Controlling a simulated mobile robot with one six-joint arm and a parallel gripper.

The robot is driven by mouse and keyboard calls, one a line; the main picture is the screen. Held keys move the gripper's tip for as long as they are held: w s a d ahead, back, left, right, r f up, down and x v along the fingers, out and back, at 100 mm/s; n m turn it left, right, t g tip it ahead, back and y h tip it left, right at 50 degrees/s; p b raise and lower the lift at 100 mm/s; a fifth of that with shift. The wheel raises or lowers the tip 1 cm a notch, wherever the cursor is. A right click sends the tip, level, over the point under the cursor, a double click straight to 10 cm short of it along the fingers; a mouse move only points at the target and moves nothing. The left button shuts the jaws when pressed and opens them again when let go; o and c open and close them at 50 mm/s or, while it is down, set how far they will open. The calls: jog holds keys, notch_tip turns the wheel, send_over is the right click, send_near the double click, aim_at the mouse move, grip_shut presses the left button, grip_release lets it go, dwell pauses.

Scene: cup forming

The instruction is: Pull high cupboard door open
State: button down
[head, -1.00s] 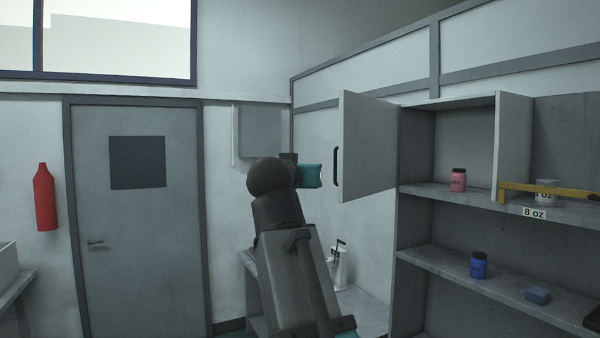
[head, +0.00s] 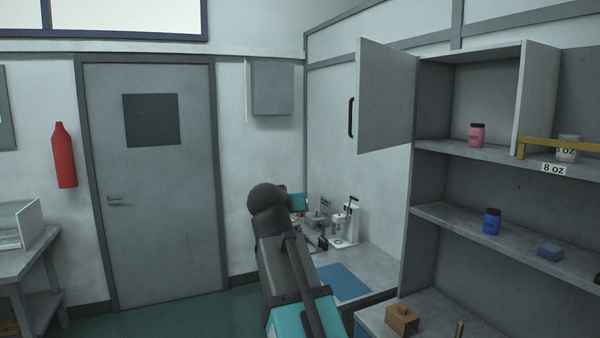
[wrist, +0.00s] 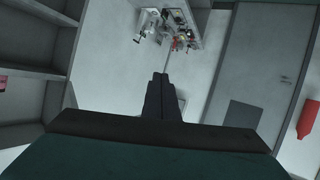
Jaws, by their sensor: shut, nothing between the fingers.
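The high cupboard door (head: 386,95) is a pale grey panel, swung wide open at the left of the cupboard (head: 475,100). Its dark handle (head: 351,117) is on the door's left edge. A pink jar (head: 476,136) stands inside the open cupboard. My gripper (wrist: 160,77) shows in the wrist view with its dark fingers together and nothing between them. In the head view the fingers are hidden behind my wrist, which is below and left of the door, apart from the handle.
A worktop with small equipment (head: 345,222) and a blue mat (head: 343,281) lies below the door. A lower shelf (head: 460,228) holds a blue jar (head: 492,221) and a blue block (head: 550,251). A grey room door (head: 155,190) and open floor are at left.

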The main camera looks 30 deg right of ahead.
jog(key=a+f+n+g+y+b, duration=0.2)
jog(key=a+f+g, duration=0.15)
jog(key=f, duration=1.75)
jog(key=a+f+n+g+y+b, duration=0.15)
jog(key=a+f, duration=0.25)
jog(key=f, duration=1.7)
jog(key=s+a+f+g+y+b, duration=0.15)
jog(key=s+f, duration=0.25)
jog(key=f, duration=0.4)
jog(key=s+a+f+g, duration=0.15)
jog(key=s+f, duration=0.25)
jog(key=f, duration=0.4)
jog(key=s+a+f+g+y+b, duration=0.1)
jog(key=s+a+f, duration=0.15)
jog(key=f, duration=0.55)
jog(key=s+a+f+g+b, duration=0.1)
jog(key=s+a+f+g, duration=0.1)
jog(key=s+f, duration=0.6)
jog(key=s+a+f+n+g+y+b, duration=0.1)
jog(key=s+a+f+g, duration=0.2)
jog(key=s+f, duration=0.6)
jog(key=s+a+f+n+g+y+b, duration=0.1)
jog(key=s+f, duration=0.7)
jog(key=s, duration=0.8)
jog(key=shift+s+a+f+g, duration=0.4)
jog(key=shift+a+g, duration=0.4)
jog(key=shift+a, duration=0.15)
jog(key=shift+a+r+n, duration=0.1)
jog(key=shift+n, duration=0.15)
